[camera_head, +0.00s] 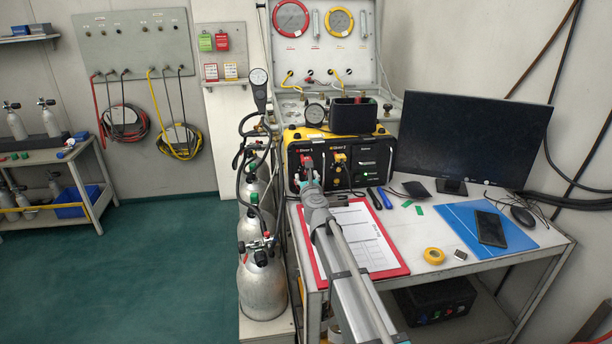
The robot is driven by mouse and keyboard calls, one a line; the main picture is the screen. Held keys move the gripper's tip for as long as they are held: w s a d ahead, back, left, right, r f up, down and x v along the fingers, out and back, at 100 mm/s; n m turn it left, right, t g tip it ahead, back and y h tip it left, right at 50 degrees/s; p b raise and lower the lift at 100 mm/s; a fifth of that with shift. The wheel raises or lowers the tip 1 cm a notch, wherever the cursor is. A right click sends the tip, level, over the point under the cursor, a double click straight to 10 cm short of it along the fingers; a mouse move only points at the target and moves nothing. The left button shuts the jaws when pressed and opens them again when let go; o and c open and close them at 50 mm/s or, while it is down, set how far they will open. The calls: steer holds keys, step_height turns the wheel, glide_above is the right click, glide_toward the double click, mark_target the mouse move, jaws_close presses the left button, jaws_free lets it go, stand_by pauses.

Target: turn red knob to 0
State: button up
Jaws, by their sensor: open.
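A black and yellow air panel box (292,152) stands at the back left of the table. Its front has a red part (307,162), seemingly the red knob, at left and a yellow one (339,160) to its right. My gripper (309,180) is at the front of the box, just below and in front of the red part. It is open, with nothing seen between its fingers. The gripper and arm hide part of the panel's left side. The knob's pointer and scale are too small to read, and I cannot tell whether the gripper touches it.
A red clipboard (398,271) lies under my arm. A monitor (470,140), blue folder (470,218), phone (490,229) and yellow tape roll (434,256) are to the right. Grey cylinders (262,288) stand close on the left. Green floor is free farther left.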

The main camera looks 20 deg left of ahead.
steer(key=shift+w+a, duration=0.35)
steer(key=shift+w, duration=0.3)
jaws_close()
